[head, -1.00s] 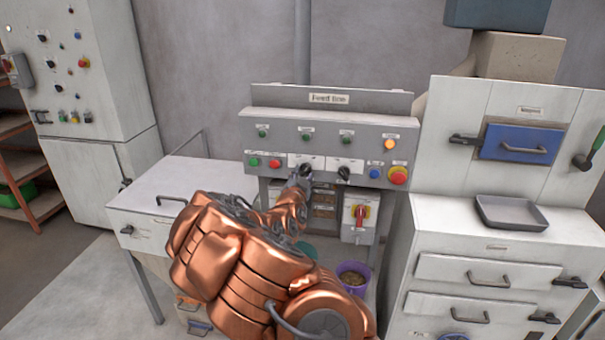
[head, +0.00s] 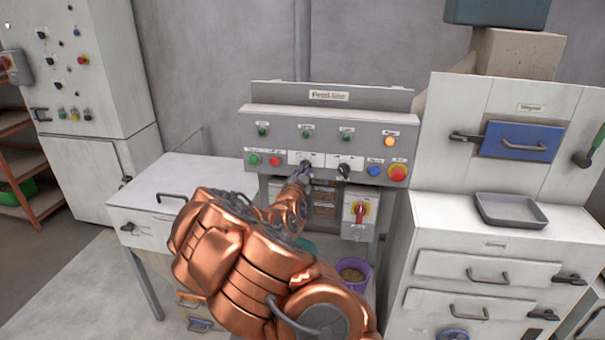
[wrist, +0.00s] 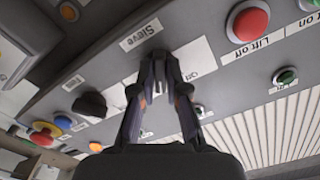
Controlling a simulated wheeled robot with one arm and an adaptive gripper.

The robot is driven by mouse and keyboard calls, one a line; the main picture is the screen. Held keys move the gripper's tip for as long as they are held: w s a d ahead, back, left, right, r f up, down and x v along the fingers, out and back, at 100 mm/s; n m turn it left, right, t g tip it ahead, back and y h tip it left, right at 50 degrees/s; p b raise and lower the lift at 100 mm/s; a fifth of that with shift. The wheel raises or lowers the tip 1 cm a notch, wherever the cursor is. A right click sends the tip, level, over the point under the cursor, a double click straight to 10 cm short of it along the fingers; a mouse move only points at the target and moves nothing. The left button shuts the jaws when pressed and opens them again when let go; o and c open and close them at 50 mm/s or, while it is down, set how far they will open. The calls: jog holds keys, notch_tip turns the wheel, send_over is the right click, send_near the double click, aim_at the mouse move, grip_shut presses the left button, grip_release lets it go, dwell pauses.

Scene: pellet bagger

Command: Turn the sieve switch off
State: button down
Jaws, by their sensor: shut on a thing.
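The sieve switch (head: 306,163) is a black rotary knob on the grey control panel (head: 322,125), on a white plate in the lower row. In the wrist view the "Sieve" label (wrist: 141,34) is beside it and an "Off" marking shows on the other side. My gripper (wrist: 159,68) is shut on the switch knob, with its two fingers meeting around it. The fingers hide most of the knob, so its exact angle cannot be told. In the head view my gripper (head: 300,180) reaches the panel from below.
A second black knob (head: 344,171) is just right of the switch. A red button (head: 274,161) is to its left, and a red emergency stop (head: 397,172) is at the panel's right end. A red-handled isolator (head: 360,210) hangs below.

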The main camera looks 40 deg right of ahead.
jog(key=shift+f+n+b, duration=0.15)
jog(key=shift+n+b, duration=0.15)
jog(key=shift+b, duration=0.5)
jog(key=shift+s+d+n+b, duration=0.1)
jog(key=shift+s+n+b, duration=0.05)
jog(key=shift+n+b, duration=2.95)
jog(key=shift+s+d+n+b, duration=0.1)
jog(key=shift+n+b, duration=2.4)
jog(key=shift+b, duration=1.05)
jog(key=shift+r, duration=0.2)
jog(key=c, duration=1.2)
grip_release()
